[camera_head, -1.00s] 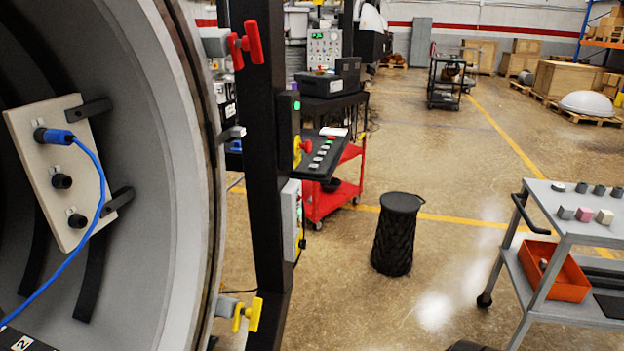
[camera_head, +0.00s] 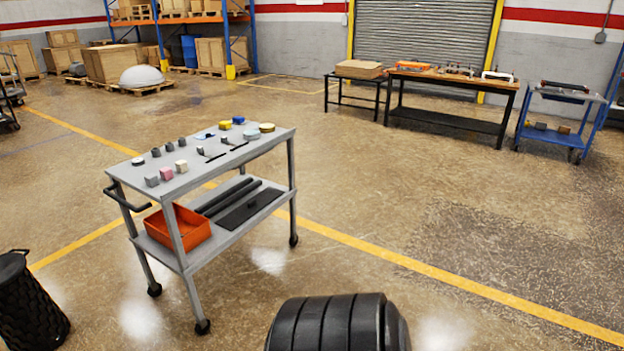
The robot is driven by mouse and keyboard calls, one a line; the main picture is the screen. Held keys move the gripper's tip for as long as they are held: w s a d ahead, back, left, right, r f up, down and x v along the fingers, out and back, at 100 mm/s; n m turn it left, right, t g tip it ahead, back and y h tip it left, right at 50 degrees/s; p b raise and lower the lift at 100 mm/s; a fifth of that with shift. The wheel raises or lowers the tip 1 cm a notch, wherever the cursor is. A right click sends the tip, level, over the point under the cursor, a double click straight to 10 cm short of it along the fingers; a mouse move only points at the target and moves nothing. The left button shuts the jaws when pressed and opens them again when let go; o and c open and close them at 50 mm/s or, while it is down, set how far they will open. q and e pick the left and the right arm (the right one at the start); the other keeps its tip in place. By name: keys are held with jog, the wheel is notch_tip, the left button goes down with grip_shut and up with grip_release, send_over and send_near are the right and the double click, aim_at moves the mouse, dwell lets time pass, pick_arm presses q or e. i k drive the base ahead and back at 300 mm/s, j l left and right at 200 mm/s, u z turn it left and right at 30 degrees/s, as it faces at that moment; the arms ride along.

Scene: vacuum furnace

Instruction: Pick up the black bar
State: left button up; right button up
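Two thin black bars lie on the top of the grey cart (camera_head: 262,141), toward its right half: one black bar (camera_head: 216,157) nearer the middle and another black bar (camera_head: 239,146) just right of it. Longer dark bars (camera_head: 228,196) lie on the cart's lower shelf, beside a flat black plate (camera_head: 250,208). I cannot tell which of these the task means. Neither of my grippers is in view.
The cart top also holds several small blocks, with a pink block (camera_head: 166,173) among them, and yellow discs (camera_head: 225,125). An orange bin (camera_head: 182,228) sits on the lower shelf. Floor right of the cart is clear.

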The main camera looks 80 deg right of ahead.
aim_at(204, 208)
jog(key=l+z, duration=0.4)
jog(key=i+l+z, duration=0.15)
jog(key=z, duration=0.2)
jog(key=i+l+z, duration=0.15)
jog(key=l+z, duration=0.25)
jog(key=i+l+z, duration=0.15)
jog(key=z, duration=0.25)
jog(key=l, duration=0.1)
